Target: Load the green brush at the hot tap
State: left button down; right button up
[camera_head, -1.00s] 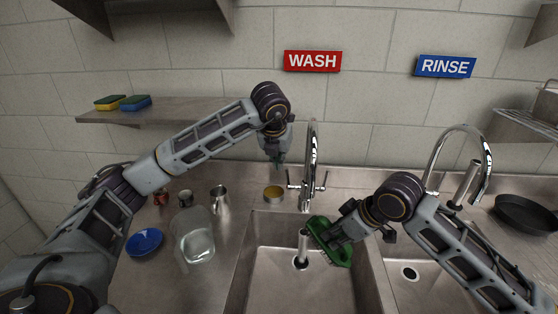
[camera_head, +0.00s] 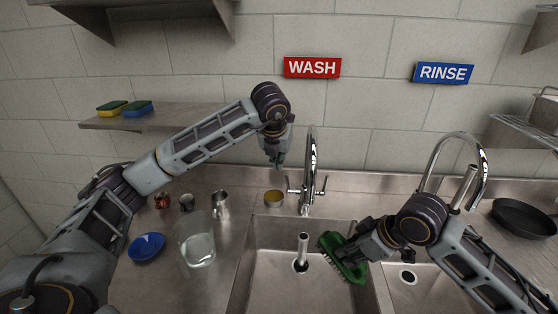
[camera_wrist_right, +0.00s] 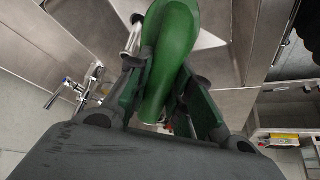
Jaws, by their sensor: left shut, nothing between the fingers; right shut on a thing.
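The green brush (camera_head: 343,258) is in my right gripper (camera_head: 362,252), bristle side toward the left wash basin, over that basin's right side. In the right wrist view its smooth green handle (camera_wrist_right: 172,60) lies between the fingers of the right gripper (camera_wrist_right: 165,85). The chrome wash tap (camera_head: 311,170) stands behind the left basin under the red WASH sign, with a lever on each side; I cannot tell which lever is hot. No water stream shows. My left gripper (camera_head: 277,158) is shut and empty, pointing down left of the tap.
A drain standpipe (camera_head: 302,250) rises in the wash basin (camera_head: 262,285). A small yellow-topped tin (camera_head: 273,197), metal cup (camera_head: 221,205), glass container (camera_head: 198,245) and blue bowl (camera_head: 146,246) stand left. The rinse tap (camera_head: 484,165) and a black pan (camera_head: 524,217) are right.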

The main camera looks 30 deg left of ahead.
jog(key=shift+s+d+r+p, duration=0.1)
jog(key=shift+s+d+p, duration=0.1)
jog(key=shift+d, duration=0.25)
jog(key=shift+s+d+p, duration=0.1)
jog(key=shift+d+p, duration=0.05)
jog(key=shift+d, duration=0.25)
dwell(1.1)
jog(key=s+d+r+p, duration=0.1)
jog(key=d+r+p, duration=0.3)
jog(key=p, duration=0.2)
jog(key=shift+s+d, duration=0.35)
jog(key=shift+d, duration=0.05)
dwell(0.5)
jog(key=shift+s+f, duration=0.1)
dwell(1.1)
